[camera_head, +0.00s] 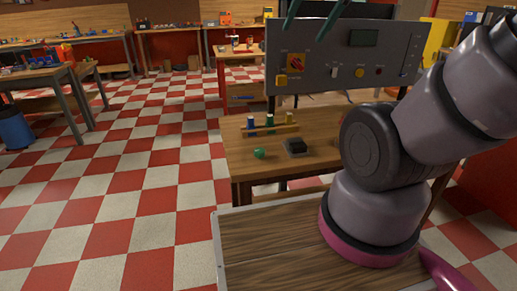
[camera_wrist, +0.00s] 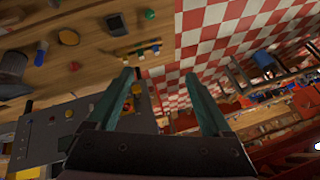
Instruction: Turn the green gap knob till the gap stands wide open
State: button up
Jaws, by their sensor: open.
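A small round green knob-like piece (camera_head: 259,154) sits near the front edge of the wooden table (camera_head: 238,165). It also shows at the top of the wrist view (camera_wrist: 149,14). I cannot tell from its look what it drives, and no gap can be made out. My gripper (camera_head: 306,32) is high up in front of the grey control panel (camera_head: 330,52), apart from the green piece. In the wrist view my gripper (camera_wrist: 158,75) has its two teal fingers spread with nothing between them.
A black box (camera_head: 296,147) stands beside the green piece. Behind them is a yellow rack (camera_head: 283,130) with blue, green and yellow pegs. The panel stands upright at the table's back. Checkered floor (camera_head: 130,180) lies open on the left.

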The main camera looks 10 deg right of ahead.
jog(key=w+a+f+n+g, duration=0.1)
jog(key=w+f+n+g, duration=0.25)
jog(key=w, duration=0.45)
jog(key=n+g+h, duration=0.3)
jog(key=n+g, duration=0.1)
jog(key=n, duration=0.3)
send_over(260, 150)
jog(key=a, duration=0.1)
notch_tip(260, 150, down, 16)
jog(key=f+n+h, duration=0.1)
jog(key=f, duration=0.6)
jog(key=f+n+g+h, duration=0.1)
jog(key=f, duration=0.7)
jog(key=f+n, duration=0.2)
jog(key=f, duration=0.6)
jog(key=shift+w+d+h, duration=0.2)
jog(key=shift+h, duration=0.2)
jog(key=shift+c, duration=0.3)
grip_shut()
